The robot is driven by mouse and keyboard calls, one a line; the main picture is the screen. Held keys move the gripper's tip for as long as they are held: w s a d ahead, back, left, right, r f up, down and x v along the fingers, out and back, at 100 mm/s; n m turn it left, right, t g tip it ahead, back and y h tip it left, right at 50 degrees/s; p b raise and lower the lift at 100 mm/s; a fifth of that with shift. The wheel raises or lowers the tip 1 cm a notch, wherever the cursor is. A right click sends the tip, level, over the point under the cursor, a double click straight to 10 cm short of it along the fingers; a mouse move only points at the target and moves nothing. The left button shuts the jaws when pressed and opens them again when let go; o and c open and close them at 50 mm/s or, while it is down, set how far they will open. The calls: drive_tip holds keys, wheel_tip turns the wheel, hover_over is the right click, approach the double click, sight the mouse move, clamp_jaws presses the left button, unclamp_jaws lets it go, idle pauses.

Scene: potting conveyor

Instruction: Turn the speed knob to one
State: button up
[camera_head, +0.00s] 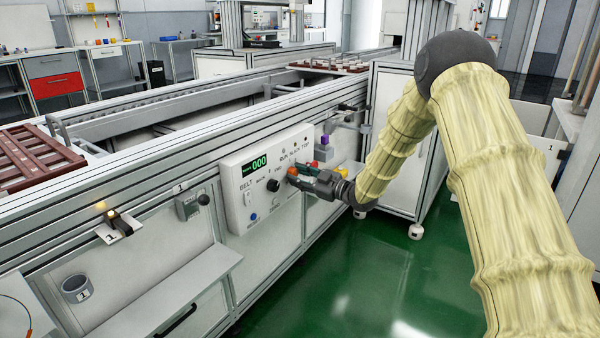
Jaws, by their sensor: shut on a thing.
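The control panel (262,172) is a pale box on the side of the conveyor. Its green display (254,164) reads 000. A round black knob (273,185) sits below the display, at the panel's middle. I cannot tell whether that is the speed knob. The small marks around the controls are too small to read.
The panel also has a white switch (248,198) under the word BELT and a blue button (253,217). A small grey box (188,206) is mounted left of the panel. A grey cup (76,289) is farther left. The green floor (350,270) in front is clear.

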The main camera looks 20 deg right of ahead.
drive_tip(key=shift+n, duration=0.6)
drive_tip(key=o, duration=1)
drive_tip(key=shift+o, duration=0.2)
drive_tip(key=v, duration=1.2)
